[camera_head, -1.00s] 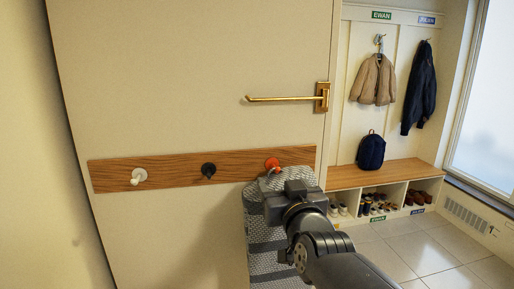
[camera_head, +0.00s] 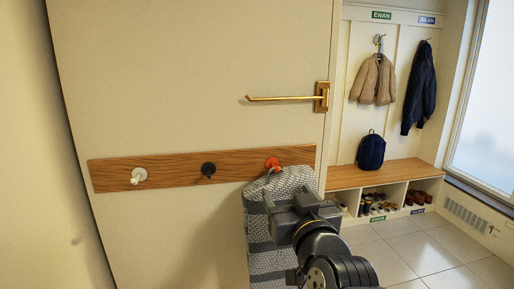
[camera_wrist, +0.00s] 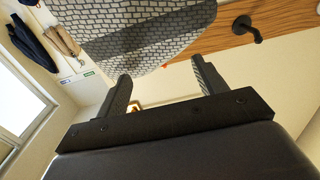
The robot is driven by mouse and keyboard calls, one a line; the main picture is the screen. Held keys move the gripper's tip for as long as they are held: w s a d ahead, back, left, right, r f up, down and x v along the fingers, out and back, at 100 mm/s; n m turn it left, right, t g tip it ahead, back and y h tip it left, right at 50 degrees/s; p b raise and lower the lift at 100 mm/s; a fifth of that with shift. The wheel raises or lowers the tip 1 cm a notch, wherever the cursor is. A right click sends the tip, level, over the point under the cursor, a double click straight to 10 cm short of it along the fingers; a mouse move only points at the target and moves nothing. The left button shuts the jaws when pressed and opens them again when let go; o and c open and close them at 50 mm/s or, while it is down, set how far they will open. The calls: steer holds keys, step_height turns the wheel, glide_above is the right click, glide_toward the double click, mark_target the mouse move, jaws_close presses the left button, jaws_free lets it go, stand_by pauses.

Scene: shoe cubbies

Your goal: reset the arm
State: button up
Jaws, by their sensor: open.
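My gripper (camera_head: 282,199) is in front of the grey patterned textile (camera_head: 263,262), which hangs from the red hook (camera_head: 272,164) at the right end of the wooden rail. In the wrist view, the two fingers of my gripper (camera_wrist: 160,82) stand apart with nothing between them. The textile (camera_wrist: 140,40) lies beyond the fingertips and looks clear of them. My gripper and arm hide part of the textile in the head view.
The wooden rail (camera_head: 110,175) also bears a white hook (camera_head: 139,176) and a black hook (camera_head: 208,170). A brass handle (camera_head: 285,98) sticks out above. At right are a bench (camera_head: 400,171) with shoe cubbies, a backpack (camera_head: 371,151) and hanging jackets. The tiled floor (camera_head: 400,255) is clear.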

mark_target(278, 171)
steer(key=w, duration=0.3)
steer(key=w+a, duration=0.1)
steer(key=w, duration=0.2)
steer(key=shift+w+a+p, duration=0.2)
steer(key=shift+w+p, duration=0.1)
steer(key=shift+w, duration=0.1)
steer(key=s+r+p, duration=0.2)
steer(key=shift+d+p, duration=0.2)
steer(key=shift+p, duration=0.2)
steer(key=s+d+p, duration=0.2)
steer(key=s+p, duration=0.4)
steer(key=s, duration=0.4)
steer(key=shift+s, duration=0.25)
steer(key=shift+f, duration=0.15)
steer(key=shift+d, duration=0.15)
